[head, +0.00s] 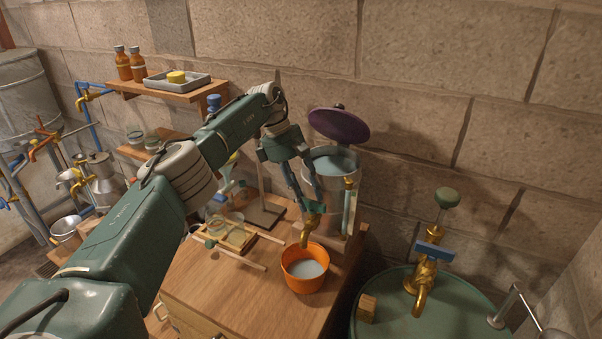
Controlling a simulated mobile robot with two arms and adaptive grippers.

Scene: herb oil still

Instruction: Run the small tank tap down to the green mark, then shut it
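The small tank (331,188) is a grey cylinder on a wooden stand, open at the top with pale liquid inside. Its purple lid (339,126) is tilted up behind. A sight tube (349,208) with a brass top stands at its front right; I cannot make out the green mark or the level. The brass tap (308,231) points down at its front, with a teal handle. My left gripper (311,203) has its fingertips at this handle; I cannot tell whether they grip it. An orange tub (304,286) with whitish liquid stands below the tap. My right gripper is out of view.
The wooden bench (215,291) is bare at the front. A wooden rack with glass jars (236,232) is left of the tub. A green drum (470,313) with a brass, blue-handled tap (432,253) stands at the right. A shelf (166,89) holds bottles and a tray.

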